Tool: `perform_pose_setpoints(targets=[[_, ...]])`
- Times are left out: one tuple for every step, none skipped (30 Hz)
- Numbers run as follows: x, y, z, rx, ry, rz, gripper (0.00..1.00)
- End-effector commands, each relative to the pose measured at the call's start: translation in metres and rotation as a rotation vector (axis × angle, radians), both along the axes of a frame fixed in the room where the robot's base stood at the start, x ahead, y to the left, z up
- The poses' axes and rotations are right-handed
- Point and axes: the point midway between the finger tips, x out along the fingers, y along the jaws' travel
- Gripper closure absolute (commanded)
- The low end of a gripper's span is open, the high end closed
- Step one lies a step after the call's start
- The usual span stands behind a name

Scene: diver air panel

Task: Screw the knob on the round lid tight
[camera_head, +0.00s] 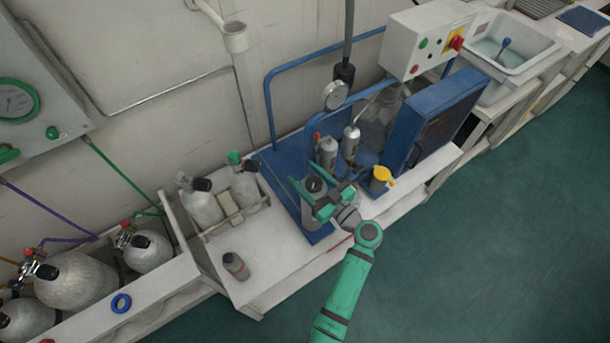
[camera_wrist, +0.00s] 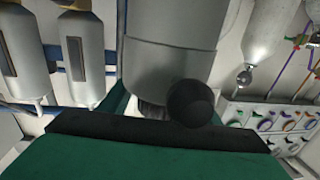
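A grey canister (camera_head: 311,216) stands upright on the blue base of the bench, with a dark round top (camera_head: 314,185). My green gripper (camera_head: 325,197) is at the canister's upper part, its fingers reaching around or beside the dark top. In the wrist view a black round knob (camera_wrist: 192,103) sits close in front of a large grey cylinder (camera_wrist: 170,55). A green finger with a black pad (camera_wrist: 150,133) crosses below the knob. I cannot tell whether the fingers touch the knob or are closed on it. The lid's seating is hidden.
Grey filter cylinders (camera_head: 328,152) and a pressure gauge (camera_head: 335,95) stand close behind. A yellow-topped cup (camera_head: 381,178) and a blue panel (camera_head: 430,120) are to the right. A small grey bottle (camera_head: 236,265) stands at the bench's left, with clear surface beside it.

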Motion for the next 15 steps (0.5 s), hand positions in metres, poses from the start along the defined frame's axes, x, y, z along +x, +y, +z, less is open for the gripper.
perform_pose_setpoints(targets=[[-0.0001,-0.0001,0.0000,0.000,0.000,0.000,0.56],[-0.0001,-0.0001,0.0000,0.000,0.000,0.000,0.63],[-0.0001,-0.0001,0.0000,0.000,0.000,0.000,0.72],[-0.0001,-0.0001,0.0000,0.000,0.000,0.000,0.80],[-0.0001,-0.0001,0.0000,0.000,0.000,0.000,0.83],[-0.0001,0.0000,0.0000,0.000,0.000,0.000,0.83],[-0.0001,0.0000,0.0000,0.000,0.000,0.000,0.83],[-0.0001,0.0001,0.0000,0.000,0.000,0.000,0.83],[-0.0001,0.0001,0.0000,0.000,0.000,-0.002,0.83],[0.0000,0.0000,0.0000,0.000,0.000,-0.004,0.83],[0.0001,-0.0001,0.0000,0.000,0.000,-0.007,0.83],[0.0002,-0.0001,0.0000,0.000,0.000,-0.013,0.83],[0.0003,-0.0001,-0.0001,0.001,0.001,-0.019,0.83],[0.0004,-0.0002,0.0000,0.001,0.001,-0.026,0.82],[0.0006,-0.0004,0.0000,0.001,0.000,-0.039,0.82]])
